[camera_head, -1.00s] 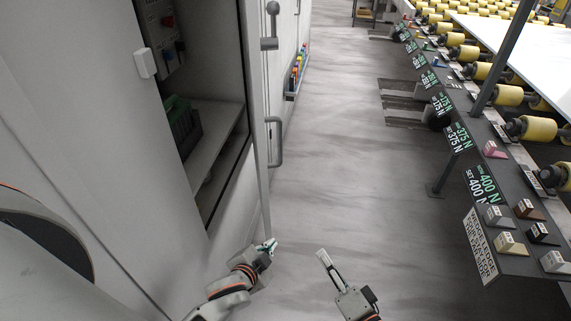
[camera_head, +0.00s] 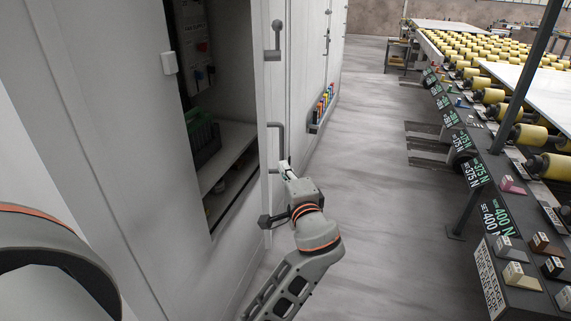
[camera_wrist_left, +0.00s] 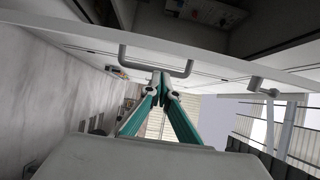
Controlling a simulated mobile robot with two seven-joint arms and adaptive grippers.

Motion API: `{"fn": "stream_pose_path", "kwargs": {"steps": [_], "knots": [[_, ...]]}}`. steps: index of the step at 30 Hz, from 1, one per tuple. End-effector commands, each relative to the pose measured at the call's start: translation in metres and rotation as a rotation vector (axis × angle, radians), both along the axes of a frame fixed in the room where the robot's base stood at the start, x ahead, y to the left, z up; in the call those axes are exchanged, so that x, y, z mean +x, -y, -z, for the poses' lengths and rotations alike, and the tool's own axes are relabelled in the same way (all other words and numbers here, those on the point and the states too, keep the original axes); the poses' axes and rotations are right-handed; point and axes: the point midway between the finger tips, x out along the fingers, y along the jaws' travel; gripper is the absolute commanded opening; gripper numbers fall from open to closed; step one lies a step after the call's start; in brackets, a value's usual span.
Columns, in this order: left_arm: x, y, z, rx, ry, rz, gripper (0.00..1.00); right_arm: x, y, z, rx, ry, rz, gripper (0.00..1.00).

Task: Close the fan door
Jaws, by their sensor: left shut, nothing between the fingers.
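The fan door (camera_head: 267,95) of the tall white cabinet stands open, seen nearly edge-on, with the dark interior showing to its left. Its long grey bar handle (camera_head: 282,142) is on the outer face and also shows in the left wrist view (camera_wrist_left: 157,64). My left gripper (camera_head: 284,168) is at the lower end of this handle. Its teal fingers (camera_wrist_left: 161,78) are shut and empty, with their tips close to the bar. I cannot tell whether they touch it. My right gripper is not in view.
The cabinet interior holds a shelf (camera_head: 232,140) with green parts (camera_head: 203,138). A latch handle (camera_head: 275,42) sits higher on the door. The grey floor (camera_head: 375,170) is clear to the right, up to the roller table with its control ledge (camera_head: 500,205).

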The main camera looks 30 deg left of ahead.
Motion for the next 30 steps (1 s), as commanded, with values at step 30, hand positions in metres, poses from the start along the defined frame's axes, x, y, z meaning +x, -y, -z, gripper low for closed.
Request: {"fn": "stream_pose_path", "kwargs": {"steps": [30], "knots": [[0.067, -0.075, -0.005, 0.009, 0.003, -0.012, 0.00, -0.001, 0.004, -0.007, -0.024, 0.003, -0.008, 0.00]]}}
